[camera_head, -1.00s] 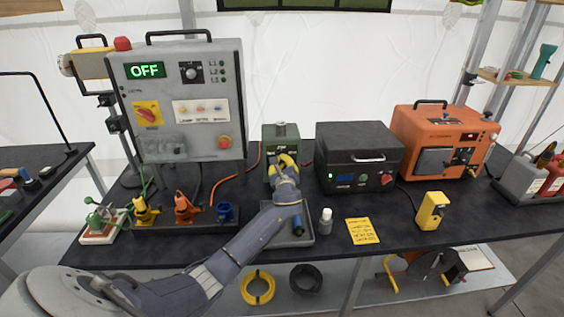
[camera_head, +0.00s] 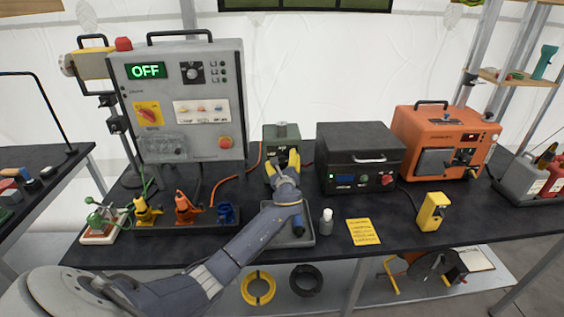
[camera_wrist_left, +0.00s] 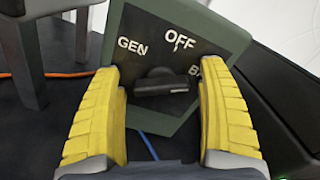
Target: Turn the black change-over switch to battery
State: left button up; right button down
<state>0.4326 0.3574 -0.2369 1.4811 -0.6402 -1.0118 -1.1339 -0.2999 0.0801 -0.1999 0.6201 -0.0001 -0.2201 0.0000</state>
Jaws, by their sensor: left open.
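The dark green change-over box (camera_head: 281,132) stands at the back of the table, mostly behind my left gripper in the head view. In the left wrist view its face (camera_wrist_left: 215,38) shows the labels GEN, OFF and a partly hidden one starting with B. The black switch (camera_wrist_left: 165,85) has a bar handle lying roughly level across the face; I cannot tell which label it points at. My left gripper (camera_head: 283,163) is in front of the box. Its yellow fingers (camera_wrist_left: 160,78) are open, one on each side of the switch. Whether they touch it is unclear. My right gripper is out of view.
A grey panel (camera_head: 188,90) reading OFF stands to the left. A black unit (camera_head: 357,145) and an orange generator (camera_head: 445,130) stand to the right.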

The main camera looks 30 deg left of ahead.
pick_arm(q)
jog(key=v, duration=1.2)
dwell(0.4)
